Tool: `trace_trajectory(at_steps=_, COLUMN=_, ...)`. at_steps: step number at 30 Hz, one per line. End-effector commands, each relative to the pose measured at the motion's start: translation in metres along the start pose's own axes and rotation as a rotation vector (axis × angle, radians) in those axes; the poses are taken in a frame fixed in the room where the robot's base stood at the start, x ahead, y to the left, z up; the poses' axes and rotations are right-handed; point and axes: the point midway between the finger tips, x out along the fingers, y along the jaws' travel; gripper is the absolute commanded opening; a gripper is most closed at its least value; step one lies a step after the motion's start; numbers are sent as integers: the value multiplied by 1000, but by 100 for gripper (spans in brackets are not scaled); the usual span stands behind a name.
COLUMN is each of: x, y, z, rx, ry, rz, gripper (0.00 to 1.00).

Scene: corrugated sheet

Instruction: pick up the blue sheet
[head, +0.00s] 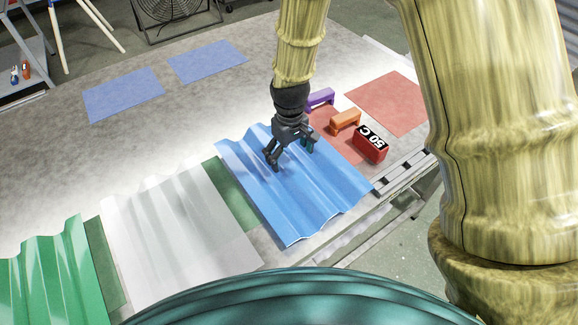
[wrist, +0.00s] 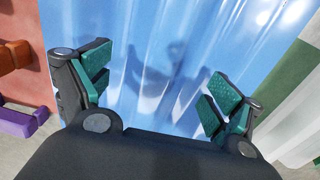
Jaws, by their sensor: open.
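The blue corrugated sheet (head: 300,190) lies on the grey table, towards its front edge in the head view. My gripper (head: 290,160) is over the far part of the sheet, pointing down, with its fingers spread. In the wrist view the blue sheet (wrist: 180,50) fills the space between and beyond the two open fingers of my gripper (wrist: 155,95). Nothing is between the fingers. A dark shadow of the gripper falls on the sheet. I cannot tell the exact gap between fingertips and sheet.
A clear, whitish sheet (head: 180,220) and a green sheet (head: 50,270) lie to the left. Purple (head: 321,98) and orange (head: 345,121) blocks and a red "50 C" block (head: 371,143) stand close on the right. Blue mats (head: 123,93) lie at the back; the table's middle is clear.

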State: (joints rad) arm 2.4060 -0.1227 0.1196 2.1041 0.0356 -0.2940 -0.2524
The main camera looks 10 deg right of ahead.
Motion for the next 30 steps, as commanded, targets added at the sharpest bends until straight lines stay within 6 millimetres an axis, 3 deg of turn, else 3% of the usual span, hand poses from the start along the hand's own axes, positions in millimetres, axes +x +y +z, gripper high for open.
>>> trace_trajectory(at_steps=15, x=44, y=-1, z=0, rx=0, ry=0, rz=2, gripper=92)
trace_trajectory(at_steps=26, x=51, y=-1, z=0, rx=0, ry=0, rz=2, gripper=92)
trace_trajectory(at_steps=27, x=51, y=-1, z=0, rx=0, ry=0, rz=2, gripper=90)
trace_trajectory(at_steps=30, x=51, y=-1, z=0, rx=0, ry=0, rz=2, gripper=72)
